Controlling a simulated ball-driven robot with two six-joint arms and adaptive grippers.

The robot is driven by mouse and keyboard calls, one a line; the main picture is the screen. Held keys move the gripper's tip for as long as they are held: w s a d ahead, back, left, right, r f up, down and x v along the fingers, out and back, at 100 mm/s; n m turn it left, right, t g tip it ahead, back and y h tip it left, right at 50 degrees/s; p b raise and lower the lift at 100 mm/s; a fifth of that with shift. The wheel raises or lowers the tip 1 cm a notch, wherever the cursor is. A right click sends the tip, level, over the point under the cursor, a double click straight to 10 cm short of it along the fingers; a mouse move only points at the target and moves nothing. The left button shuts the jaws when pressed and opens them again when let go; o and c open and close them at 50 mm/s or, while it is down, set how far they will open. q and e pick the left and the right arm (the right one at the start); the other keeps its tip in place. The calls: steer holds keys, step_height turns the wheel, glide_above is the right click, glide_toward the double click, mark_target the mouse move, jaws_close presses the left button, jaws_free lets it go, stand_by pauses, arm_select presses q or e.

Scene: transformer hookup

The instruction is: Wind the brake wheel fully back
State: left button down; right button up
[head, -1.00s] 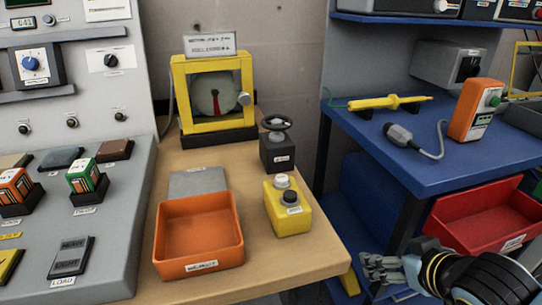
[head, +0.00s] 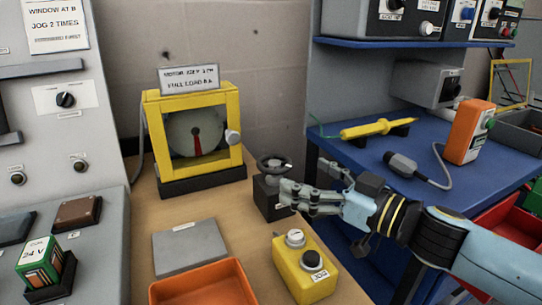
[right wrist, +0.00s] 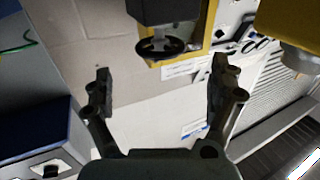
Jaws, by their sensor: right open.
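The brake wheel (head: 275,163) is a small dark handwheel on top of a black block (head: 268,196) on the wooden bench, in front of the yellow-framed motor unit (head: 192,137). In the right wrist view the wheel (right wrist: 162,49) shows upside down near the top centre, beyond the fingertips. My right gripper (head: 287,196) is just in front of the wheel and its block in the head view. In the right wrist view its fingers (right wrist: 162,82) are spread wide with nothing between them. My left gripper is in neither view.
A yellow two-button box (head: 306,268), a grey plate (head: 189,247) and an orange tray (head: 204,284) lie on the bench near the wheel. To the right, a blue shelf (head: 375,169) holds a yellow probe (head: 378,127) and an orange meter (head: 467,131).

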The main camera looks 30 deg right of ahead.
mark_target(261, 157)
steer(key=p+x, duration=0.1)
steer(key=x, duration=0.7)
steer(key=shift+w+a+f+p, duration=0.1)
steer(key=shift+w+a+p, duration=0.05)
steer(key=shift+w+p, duration=0.2)
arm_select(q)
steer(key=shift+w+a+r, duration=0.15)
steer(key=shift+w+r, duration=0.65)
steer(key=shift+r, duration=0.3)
arm_select(e)
steer(key=shift+s, duration=0.1)
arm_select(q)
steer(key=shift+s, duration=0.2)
arm_select(e)
steer(key=c, duration=1.2)
